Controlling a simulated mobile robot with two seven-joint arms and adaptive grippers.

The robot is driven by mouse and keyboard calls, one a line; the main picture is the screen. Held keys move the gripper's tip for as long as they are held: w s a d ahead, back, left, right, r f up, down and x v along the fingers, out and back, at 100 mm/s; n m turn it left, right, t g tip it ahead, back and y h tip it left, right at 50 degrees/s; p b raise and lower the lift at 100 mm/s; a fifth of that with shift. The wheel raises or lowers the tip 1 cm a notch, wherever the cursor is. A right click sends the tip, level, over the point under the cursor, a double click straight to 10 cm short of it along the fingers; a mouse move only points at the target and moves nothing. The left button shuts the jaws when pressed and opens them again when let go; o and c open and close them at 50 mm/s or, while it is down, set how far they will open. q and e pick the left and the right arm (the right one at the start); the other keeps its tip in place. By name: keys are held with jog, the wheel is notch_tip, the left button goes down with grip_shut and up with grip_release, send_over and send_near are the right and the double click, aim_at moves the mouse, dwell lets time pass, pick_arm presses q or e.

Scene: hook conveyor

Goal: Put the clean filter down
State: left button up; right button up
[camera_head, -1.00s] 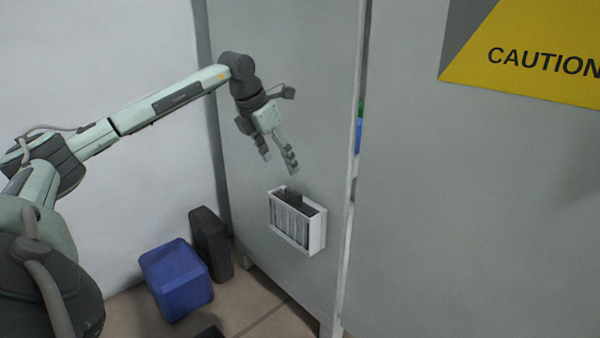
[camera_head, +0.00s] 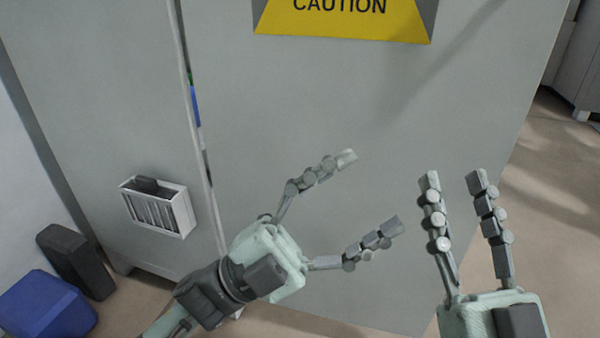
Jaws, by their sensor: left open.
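A white slotted holder (camera_head: 153,207) is fixed to the grey cabinet at the left. A dark grey piece (camera_head: 146,185) sticks up from its open top; I cannot tell whether it is the clean filter. My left gripper (camera_head: 370,192) is open and empty in front of the cabinet, to the right of the holder and apart from it. My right gripper (camera_head: 452,180) is open and empty at the lower right, its fingers pointing up. Neither gripper holds a filter.
A blue bin (camera_head: 45,308) and a dark upright block (camera_head: 76,260) stand on the floor at the lower left. The grey cabinet (camera_head: 330,100) carries a yellow caution sign (camera_head: 340,20). Open floor (camera_head: 555,190) lies to the right.

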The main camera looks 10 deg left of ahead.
pick_arm(q)
jog(key=a+n+t+y, duration=0.3)
jog(key=n+t+y, duration=0.3)
jog(key=n, duration=0.5)
jog(key=w+a+r+n+t+y, duration=0.1)
jog(key=a+n+t+y, duration=0.3)
jog(key=n, duration=0.8)
jog(key=t+y, duration=0.2)
jog(key=y, duration=0.2)
jog(key=shift+r+t+y, duration=0.15)
jog(key=shift+t+y, duration=0.15)
